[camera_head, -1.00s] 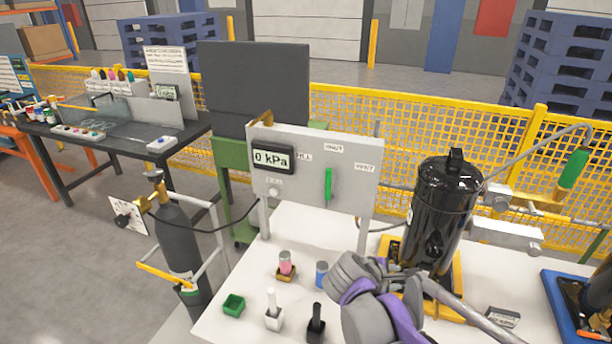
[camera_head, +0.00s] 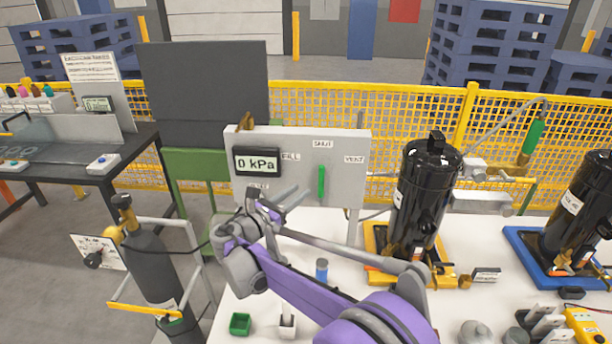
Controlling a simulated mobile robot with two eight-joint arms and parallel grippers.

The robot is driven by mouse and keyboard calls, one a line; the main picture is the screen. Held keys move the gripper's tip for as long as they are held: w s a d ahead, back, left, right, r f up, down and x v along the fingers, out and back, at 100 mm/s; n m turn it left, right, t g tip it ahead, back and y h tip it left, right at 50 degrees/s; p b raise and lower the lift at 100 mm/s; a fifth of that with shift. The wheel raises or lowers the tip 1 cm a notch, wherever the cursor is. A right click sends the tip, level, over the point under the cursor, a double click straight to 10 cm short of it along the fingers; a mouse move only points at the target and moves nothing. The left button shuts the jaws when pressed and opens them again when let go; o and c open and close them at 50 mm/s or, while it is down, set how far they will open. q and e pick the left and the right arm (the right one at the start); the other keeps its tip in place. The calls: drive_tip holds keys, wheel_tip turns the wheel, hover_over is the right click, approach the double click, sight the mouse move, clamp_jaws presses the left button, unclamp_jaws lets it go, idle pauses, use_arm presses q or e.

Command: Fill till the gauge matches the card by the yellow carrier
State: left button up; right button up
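The grey gauge panel (camera_head: 345,190) stands at the back of the white table. Its display (camera_head: 256,161) reads 0 kPa. The panel's green lever (camera_head: 321,182) stands upright under the SHUT label, between FILL and VENT. A black compressor (camera_head: 424,195) stands upright on the yellow carrier (camera_head: 376,241). A small card (camera_head: 487,274) lies at the carrier's right; its text is too small to read. My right gripper (camera_head: 287,197) is in front of the panel's lower left, left of the lever and apart from it. Its fingers look open and empty. My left gripper is out of view.
A grey gas cylinder (camera_head: 150,268) stands on a trolley at the left. A second black compressor (camera_head: 585,215) sits on a blue carrier (camera_head: 527,252) at the right. A green bin (camera_head: 240,324) and a blue-capped bottle (camera_head: 322,270) stand near my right arm.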

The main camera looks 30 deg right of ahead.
sight(321, 182)
drive_tip(key=p+x, duration=0.1)
drive_tip(key=x, duration=1)
drive_tip(key=shift+p, duration=0.35)
clamp_jaws()
idle(0.9)
